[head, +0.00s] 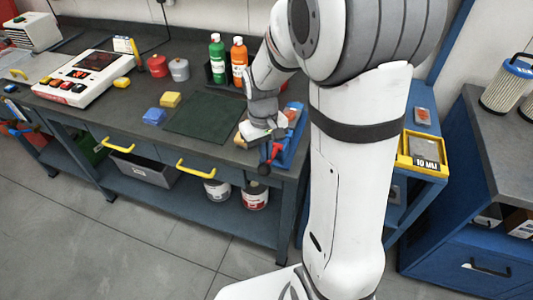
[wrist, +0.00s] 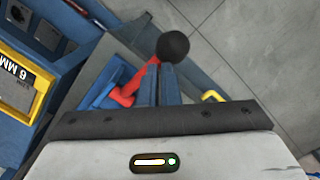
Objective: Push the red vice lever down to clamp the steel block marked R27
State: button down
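The blue vice (head: 292,140) sits at the right front corner of the dark bench. Its red lever (head: 273,153) ends in a black ball knob (head: 263,169) by the bench's front edge. In the wrist view, the lever (wrist: 130,90) slants up to the knob (wrist: 173,46). My gripper (head: 262,136) is at the vice. Its two fingers (wrist: 160,68) are together, with their tips just short of the knob and overlapping the lever in the picture; I cannot tell whether they touch. No R27 mark is readable, and I cannot make out the steel block clearly.
A dark green mat (head: 203,115) lies left of my gripper, with green (head: 217,58) and orange (head: 239,62) bottles behind. A yellow-framed holder (head: 424,151) stands right of my arm. The floor in front is clear.

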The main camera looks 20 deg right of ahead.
jog(key=shift+s+f, duration=0.15)
jog(key=shift+f, duration=0.3)
jog(key=w+r, duration=0.4)
jog(key=r, duration=0.5)
jog(key=shift+a, duration=0.3)
jog(key=s+r+m+t, duration=0.1)
jog(key=s+r+t, duration=0.1)
jog(key=s, duration=0.6)
jog(key=s+r+m+t, duration=0.1)
jog(key=s+r+t, duration=0.1)
jog(key=s, duration=0.7)
jog(key=shift+d, duration=0.25)
